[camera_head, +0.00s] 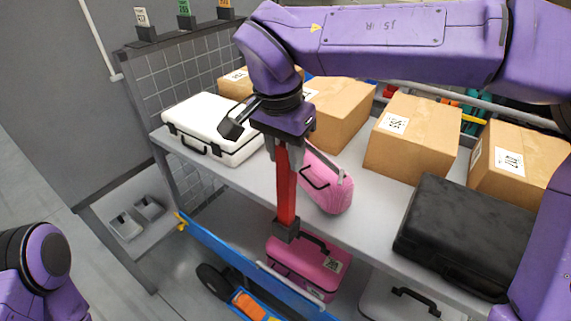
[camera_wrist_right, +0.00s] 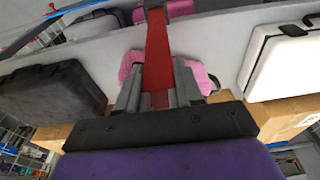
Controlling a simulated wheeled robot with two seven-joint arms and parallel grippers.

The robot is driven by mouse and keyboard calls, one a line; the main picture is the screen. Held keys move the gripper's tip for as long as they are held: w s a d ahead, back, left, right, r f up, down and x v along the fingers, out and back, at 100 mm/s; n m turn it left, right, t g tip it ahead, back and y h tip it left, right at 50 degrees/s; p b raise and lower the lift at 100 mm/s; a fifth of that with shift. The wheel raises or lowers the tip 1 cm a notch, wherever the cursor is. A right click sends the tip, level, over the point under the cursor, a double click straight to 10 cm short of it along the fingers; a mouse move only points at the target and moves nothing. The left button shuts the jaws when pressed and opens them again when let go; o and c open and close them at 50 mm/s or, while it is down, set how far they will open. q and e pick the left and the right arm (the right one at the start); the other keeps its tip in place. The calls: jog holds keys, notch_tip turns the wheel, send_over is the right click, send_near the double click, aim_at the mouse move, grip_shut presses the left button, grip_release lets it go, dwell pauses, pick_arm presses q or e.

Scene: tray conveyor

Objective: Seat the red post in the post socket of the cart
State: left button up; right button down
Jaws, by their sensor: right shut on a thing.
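The red post (camera_head: 286,185) hangs nearly upright in my right gripper (camera_head: 287,150), which is shut on its upper part. A dark block (camera_head: 286,229) is at the post's lower end. The post also shows in the right wrist view (camera_wrist_right: 159,52), running away from the closed fingers (camera_wrist_right: 160,95). The blue cart (camera_head: 215,246) is low, below and left of the post, with a dark wheel and an orange item. The post appears apart from the cart. I cannot make out the post socket. My left gripper is outside the view; only part of that arm shows at lower left.
A grey shelf (camera_head: 375,225) behind the post carries a white case (camera_head: 215,125), a pink bag (camera_head: 325,185), a black case (camera_head: 465,235) and several cardboard boxes (camera_head: 410,135). A magenta case (camera_head: 300,268) and a grey case (camera_head: 400,300) are lower down. Open floor is at left.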

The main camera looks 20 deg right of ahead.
jog(key=shift+f, duration=0.9)
jog(key=c, duration=0.7)
grip_release()
jog(key=r, duration=0.4)
jog(key=s+a+r+p, duration=0.1)
jog(key=r, duration=0.7)
jog(key=shift+s+a, duration=0.15)
jog(key=shift+a, duration=0.1)
